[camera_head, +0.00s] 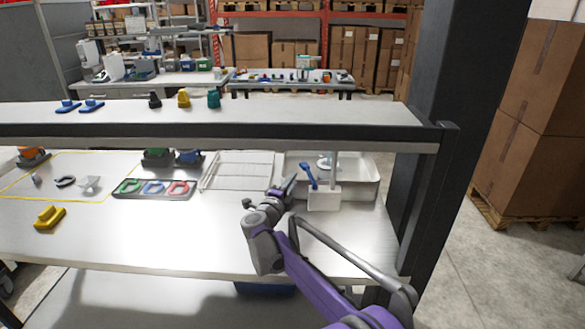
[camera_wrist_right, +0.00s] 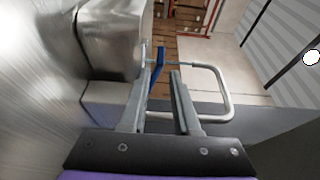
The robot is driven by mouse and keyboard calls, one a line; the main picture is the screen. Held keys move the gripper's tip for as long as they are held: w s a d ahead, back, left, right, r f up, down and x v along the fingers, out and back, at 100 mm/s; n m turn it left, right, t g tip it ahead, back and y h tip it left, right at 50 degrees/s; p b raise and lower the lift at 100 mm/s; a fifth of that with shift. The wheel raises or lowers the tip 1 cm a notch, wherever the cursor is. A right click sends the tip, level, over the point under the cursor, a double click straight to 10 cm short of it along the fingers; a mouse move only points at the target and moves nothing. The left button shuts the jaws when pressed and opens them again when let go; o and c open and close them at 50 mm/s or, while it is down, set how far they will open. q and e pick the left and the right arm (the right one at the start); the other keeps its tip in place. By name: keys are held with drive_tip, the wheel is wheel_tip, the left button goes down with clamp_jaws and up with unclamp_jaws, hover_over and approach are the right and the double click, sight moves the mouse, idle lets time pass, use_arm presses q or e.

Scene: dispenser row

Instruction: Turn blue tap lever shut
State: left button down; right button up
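The blue tap lever (camera_head: 310,176) stands tilted above a white block (camera_head: 325,199) at the right end of the workbench. In the right wrist view the blue lever (camera_wrist_right: 156,70) shows beyond my fingers, in line with the gap between them and nearer the left finger. My right gripper (camera_head: 288,184) is just left of the lever in the head view. Its two fingers (camera_wrist_right: 162,85) are apart with nothing clearly held between them. I cannot tell whether a finger touches the lever. My left gripper is not in view.
A pale basin (camera_head: 365,190) sits behind the tap. A wire rack (camera_head: 238,171) and a dark tray with coloured rings (camera_head: 130,193) lie left. A raised shelf (camera_head: 300,111) spans the bench, and a dark post (camera_head: 432,200) stands at right. The bench front is mostly clear.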

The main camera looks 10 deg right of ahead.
sight(304, 164)
drive_tip(key=p+x, duration=0.1)
drive_tip(key=x, duration=0.9)
drive_tip(key=shift+w+d, duration=0.1)
drive_tip(key=shift+d, duration=0.15)
clamp_jaws()
idle(1.0)
